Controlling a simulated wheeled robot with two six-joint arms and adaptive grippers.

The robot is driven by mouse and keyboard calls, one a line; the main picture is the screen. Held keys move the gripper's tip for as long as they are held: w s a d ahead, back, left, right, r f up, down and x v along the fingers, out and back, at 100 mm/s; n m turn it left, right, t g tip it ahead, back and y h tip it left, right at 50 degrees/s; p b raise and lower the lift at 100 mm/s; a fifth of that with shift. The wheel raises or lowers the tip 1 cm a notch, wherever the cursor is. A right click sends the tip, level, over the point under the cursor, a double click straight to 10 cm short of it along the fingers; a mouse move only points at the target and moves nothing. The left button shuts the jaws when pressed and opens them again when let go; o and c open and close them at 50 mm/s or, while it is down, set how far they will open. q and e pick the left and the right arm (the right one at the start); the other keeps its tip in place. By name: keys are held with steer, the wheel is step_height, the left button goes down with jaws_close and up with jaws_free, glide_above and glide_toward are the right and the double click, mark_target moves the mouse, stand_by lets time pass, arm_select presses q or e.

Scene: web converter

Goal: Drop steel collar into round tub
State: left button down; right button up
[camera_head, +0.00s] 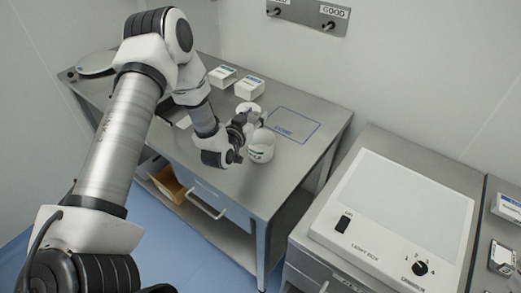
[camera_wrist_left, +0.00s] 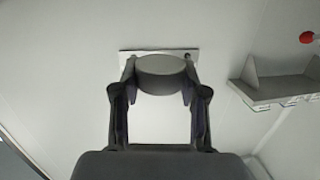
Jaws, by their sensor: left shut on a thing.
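The steel collar shows as a short grey cylinder (camera_wrist_left: 160,78) between my left gripper's two fingertips in the wrist view. My left gripper (camera_head: 254,121) is shut on it, with the fingers against its two sides. In the head view, the collar is too small and too covered to make out clearly. A white round tub with a label (camera_head: 261,153) stands on the steel table, right beside and partly below the gripper. Another white round container (camera_head: 247,107) stands just behind the gripper, partly hidden. My right gripper is not in view.
Two small white boxes (camera_head: 222,77) (camera_head: 249,88) stand at the back of the steel table (camera_head: 283,175). A blue outlined area (camera_head: 294,125) on its right is bare. A light box (camera_head: 395,212) stands further right. A wall panel with knobs (camera_head: 310,10) is behind.

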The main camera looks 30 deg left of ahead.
arm_select(q)
steer(key=f, duration=0.2)
steer(key=shift+w+a+f+b, duration=0.1)
steer(key=shift+w+f+b, duration=0.2)
steer(key=shift+f+b, duration=0.1)
steer(key=c, duration=0.5)
jaws_free()
steer(key=shift+s+r, duration=0.15)
steer(key=shift+c, duration=0.2)
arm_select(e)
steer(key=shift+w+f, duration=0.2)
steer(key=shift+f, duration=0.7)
arm_select(q)
steer(key=shift+f, duration=0.2)
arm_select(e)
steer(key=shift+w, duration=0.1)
arm_select(q)
steer(key=s+d+r, duration=0.1)
steer(key=s+r, duration=0.1)
steer(key=s, duration=0.9)
steer(key=shift+s+d, duration=0.2)
steer(key=shift+d, duration=0.05)
